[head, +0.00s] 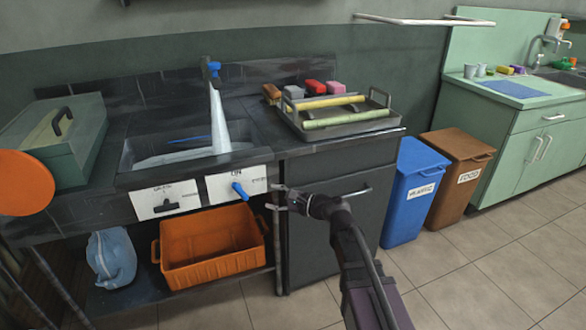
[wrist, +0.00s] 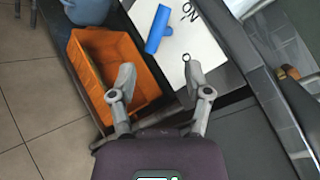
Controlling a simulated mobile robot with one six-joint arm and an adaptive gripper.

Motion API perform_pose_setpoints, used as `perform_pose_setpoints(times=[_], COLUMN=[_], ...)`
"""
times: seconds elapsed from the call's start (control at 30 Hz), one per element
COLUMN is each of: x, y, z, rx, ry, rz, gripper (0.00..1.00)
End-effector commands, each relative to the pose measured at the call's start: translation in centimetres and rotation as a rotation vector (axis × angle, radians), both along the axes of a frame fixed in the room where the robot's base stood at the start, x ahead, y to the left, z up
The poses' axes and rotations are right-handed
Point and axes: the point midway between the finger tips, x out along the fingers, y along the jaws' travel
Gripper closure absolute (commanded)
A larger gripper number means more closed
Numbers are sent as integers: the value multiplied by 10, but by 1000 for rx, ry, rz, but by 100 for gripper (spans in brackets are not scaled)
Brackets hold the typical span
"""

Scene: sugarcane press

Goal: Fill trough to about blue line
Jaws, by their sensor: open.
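The trough (head: 128,157) is a dark basin set in the counter. A pale stream of water (head: 218,120) falls into it from a spout with a blue top (head: 214,68). Pale water (head: 165,159) lies in the trough, its edge a little below the blue line (head: 190,140) on the back wall. On the front, a blue lever (head: 240,190) sits on a white panel marked ON; it also shows in the wrist view (wrist: 158,30). A black lever (head: 167,207) sits on another white panel. My gripper (head: 276,198) is open and empty, right of the blue lever and apart from it.
An orange crate (head: 210,245) and a blue bag (head: 111,257) are on the shelf below. A green box (head: 58,145) is left of the trough; a metal tray (head: 345,128) with two stalks is right. Blue (head: 412,190) and brown (head: 455,170) bins stand beyond. The floor at right is clear.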

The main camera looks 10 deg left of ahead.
Motion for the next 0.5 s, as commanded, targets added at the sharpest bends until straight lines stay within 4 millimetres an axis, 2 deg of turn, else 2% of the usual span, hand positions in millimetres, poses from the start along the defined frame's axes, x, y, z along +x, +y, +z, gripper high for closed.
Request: perform_pose_setpoints(times=[0.03,0.5], x=[5,25], y=[0,-3], z=[6,16], rx=[-29,-281], ry=[-32,-337], rz=[14,178], gripper=[37,37])
